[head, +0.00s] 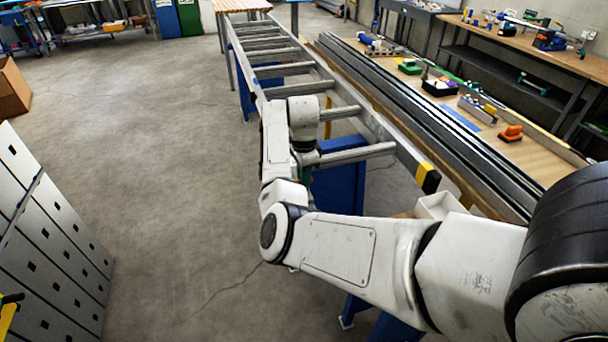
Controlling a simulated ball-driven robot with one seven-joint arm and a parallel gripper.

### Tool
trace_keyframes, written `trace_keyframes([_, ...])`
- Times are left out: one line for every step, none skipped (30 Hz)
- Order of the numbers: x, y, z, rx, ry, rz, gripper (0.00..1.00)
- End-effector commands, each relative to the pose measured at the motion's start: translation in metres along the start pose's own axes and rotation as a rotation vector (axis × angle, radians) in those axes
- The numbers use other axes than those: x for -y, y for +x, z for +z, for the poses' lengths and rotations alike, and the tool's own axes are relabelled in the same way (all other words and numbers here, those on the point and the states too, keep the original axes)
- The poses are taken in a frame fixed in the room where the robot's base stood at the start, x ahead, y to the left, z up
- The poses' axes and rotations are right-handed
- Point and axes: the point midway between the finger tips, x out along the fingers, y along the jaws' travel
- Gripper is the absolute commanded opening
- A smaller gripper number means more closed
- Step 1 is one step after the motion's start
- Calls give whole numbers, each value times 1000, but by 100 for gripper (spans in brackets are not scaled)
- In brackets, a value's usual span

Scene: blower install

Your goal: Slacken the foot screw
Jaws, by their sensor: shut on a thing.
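A long metal frame with grey round crossbars (345,155) runs away from me on blue supports (340,190). My arm reaches left and then forward, and its wrist bends down over the near left part of the frame. My gripper (306,161) shows only as a small dark part below the white wrist, beside the nearest crossbars. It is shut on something. A bit of green shows there, but most of it is hidden by my arm. I cannot make out the foot screw in this view.
A long bench with dark metal rails (420,110) and several small coloured items runs along the right of the frame. A white open box (440,205) sits near its close end. Grey drawer cabinets (50,235) stand at the left. The floor between is clear.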

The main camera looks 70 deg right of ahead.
Motion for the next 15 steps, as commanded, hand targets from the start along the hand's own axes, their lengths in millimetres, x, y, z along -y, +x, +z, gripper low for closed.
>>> trace_keyframes([0, -2, -1, -1, -22, 2, 0])
trace_keyframes([0, -2, -1, -1, -39, 2, 0])
trace_keyframes([-1, -3, -1, -1, -63, 3, 0])
trace_keyframes([-1, -3, -1, -1, -83, 3, 0])
trace_keyframes([-1, -3, -1, -1, -105, 3, 0])
trace_keyframes([0, -4, 0, -1, -137, 2, 0])
trace_keyframes([0, -4, -1, -1, -162, 2, 0])
trace_keyframes([-1, -4, -1, -2, -188, 3, 0])
trace_keyframes([-1, -4, -1, -2, -224, 2, 0])
trace_keyframes([0, -4, -1, -2, -252, 2, 0])
trace_keyframes([0, -4, -1, -2, -280, 2, 0])
trace_keyframes([-1, -4, -1, -2, -318, 3, 0])
trace_keyframes([-1, -4, -1, -1, -348, 3, 0])
trace_keyframes([-1, -4, -1, -1, -376, 3, 0])
trace_keyframes([-1, -4, -1, -2, -414, 3, 0])
